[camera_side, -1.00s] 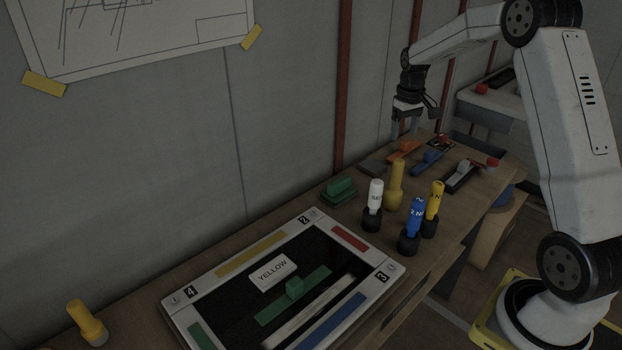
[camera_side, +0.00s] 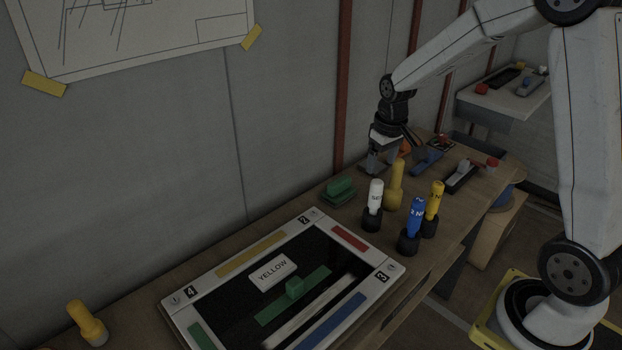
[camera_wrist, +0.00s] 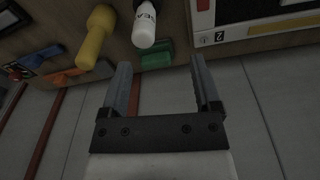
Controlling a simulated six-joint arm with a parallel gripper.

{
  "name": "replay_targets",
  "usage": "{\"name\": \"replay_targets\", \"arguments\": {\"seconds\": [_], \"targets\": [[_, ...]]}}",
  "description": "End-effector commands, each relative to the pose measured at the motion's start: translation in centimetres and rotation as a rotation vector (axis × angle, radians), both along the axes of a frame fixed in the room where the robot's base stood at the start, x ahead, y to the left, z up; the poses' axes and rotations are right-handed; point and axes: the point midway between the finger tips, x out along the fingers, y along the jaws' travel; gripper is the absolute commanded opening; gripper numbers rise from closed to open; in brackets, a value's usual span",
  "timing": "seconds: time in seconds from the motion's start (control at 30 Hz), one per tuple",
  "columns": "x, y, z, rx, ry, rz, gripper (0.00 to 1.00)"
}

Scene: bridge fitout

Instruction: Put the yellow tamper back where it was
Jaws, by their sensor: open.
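A plain yellow tamper-shaped piece (camera_side: 396,188) stands upright on the bench behind the white bottle; it also shows in the wrist view (camera_wrist: 95,38), with a rounded end and a thicker end. A second yellow piece with a pale end (camera_side: 87,323) is at the near left, beside the board. I cannot tell for sure which is the task's tamper. My gripper (camera_side: 377,167) is open and empty, above the bench's back edge, just left of and beyond the upright yellow piece. In the wrist view the gripper (camera_wrist: 161,65) has nothing between its fingers.
A white bottle (camera_side: 374,205), a blue bottle (camera_side: 412,225) and a yellow-topped bottle (camera_side: 433,208) stand close by. A green handled block (camera_side: 340,190) lies near the wall. A framed board (camera_side: 179,302) bears a "YELLOW" card (camera_side: 273,271). Bench space left of the board is mostly clear.

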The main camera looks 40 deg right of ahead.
Motion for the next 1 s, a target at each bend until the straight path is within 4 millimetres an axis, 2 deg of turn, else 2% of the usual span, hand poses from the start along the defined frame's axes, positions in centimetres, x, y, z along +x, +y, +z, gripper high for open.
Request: {"name": "replay_targets", "arguments": {"seconds": [0.03,0.2,0.43,0.67,1.0], "targets": [[-0.9,1.6,-0.1,-0.001,-0.011,0.017,0.8],[-4.1,6.0,-1.0,-0.005,-0.05,0.062,0.8],[-9.0,10.6,-2.3,0.0,-0.099,0.117,0.8],[-12.0,12.5,-3.1,0.006,-0.127,0.143,0.8],[-12.4,12.7,-3.2,0.008,-0.13,0.146,0.8]]}}
